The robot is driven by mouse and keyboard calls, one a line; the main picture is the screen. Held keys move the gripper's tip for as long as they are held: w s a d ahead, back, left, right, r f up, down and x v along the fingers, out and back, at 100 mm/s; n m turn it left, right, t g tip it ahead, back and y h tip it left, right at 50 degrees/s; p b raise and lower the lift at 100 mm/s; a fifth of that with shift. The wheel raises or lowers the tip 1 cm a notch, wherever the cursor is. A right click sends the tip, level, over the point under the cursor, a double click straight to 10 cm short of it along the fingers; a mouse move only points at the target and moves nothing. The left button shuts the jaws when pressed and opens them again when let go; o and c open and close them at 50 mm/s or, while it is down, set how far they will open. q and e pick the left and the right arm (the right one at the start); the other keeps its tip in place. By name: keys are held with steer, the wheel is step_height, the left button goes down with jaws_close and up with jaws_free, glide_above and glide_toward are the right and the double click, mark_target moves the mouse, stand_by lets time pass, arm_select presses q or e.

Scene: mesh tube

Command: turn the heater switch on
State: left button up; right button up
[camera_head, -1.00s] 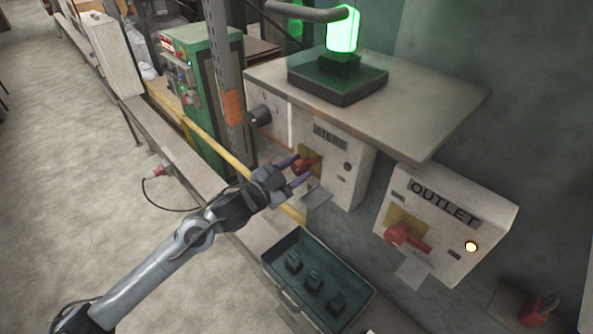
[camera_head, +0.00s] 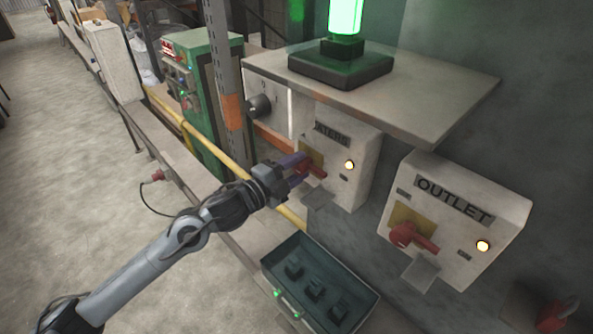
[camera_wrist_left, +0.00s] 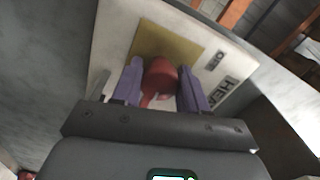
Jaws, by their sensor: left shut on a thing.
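The heater switch is a red rotary handle (camera_head: 314,170) on a yellow plate, on a pale box (camera_head: 350,140) whose label is partly cut off by the tabletop above. A small lamp (camera_head: 349,165) on this box glows yellow-white. My left gripper (camera_head: 296,168) is at the handle. In the left wrist view, the purple fingers (camera_wrist_left: 163,85) stand on either side of the red knob (camera_wrist_left: 160,76), shut on it. The handle's lever points to the lower right in the head view. My right gripper is in neither view.
An OUTLET box (camera_head: 460,215) with a red handle (camera_head: 410,238) and lit lamp stands at right. A grey tabletop (camera_head: 440,95) overhangs the heater box. A teal tray (camera_head: 318,255) holding several dark pieces lies below. A yellow rail and a metal post stand behind the gripper.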

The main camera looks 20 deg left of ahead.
arm_select(q)
steer(key=shift+f+m, duration=0.1)
steer(key=shift+m, duration=0.2)
steer(key=o, duration=1)
steer(key=shift+o, duration=0.2)
steer(key=b+v, duration=0.1)
steer(key=v, duration=1)
